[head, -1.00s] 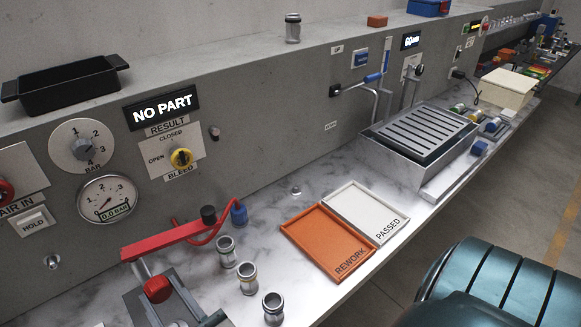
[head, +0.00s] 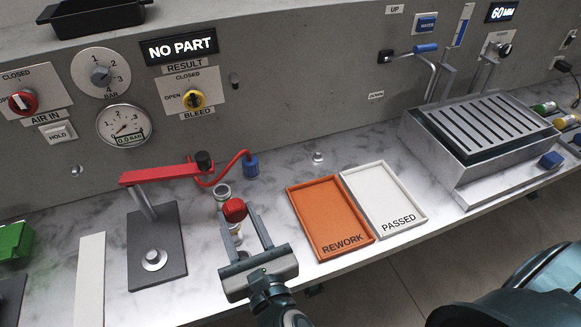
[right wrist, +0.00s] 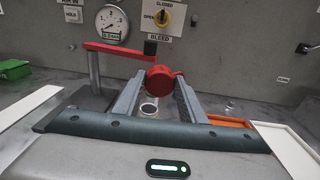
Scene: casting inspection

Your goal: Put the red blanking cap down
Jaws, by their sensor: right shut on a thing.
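The red blanking cap (head: 235,209) is held between the fingertips of my right gripper (head: 237,211), which is shut on it. The cap also shows in the right wrist view (right wrist: 161,78), gripped at the finger ends. In the head view it overlaps a metal cylindrical casting (head: 236,229); I cannot tell whether it touches it. Another metal casting (head: 222,192) stands just behind. In the right wrist view an open-topped casting (right wrist: 149,108) shows between the fingers. My left gripper is not in view.
A dark fixture plate (head: 178,235) with a red lever arm (head: 160,174) stands left of the gripper. The orange REWORK tray (head: 325,215) and white PASSED tray (head: 382,193) are empty, to the right. A blue fitting (head: 251,166) is behind. Bare bench lies in front of the plate.

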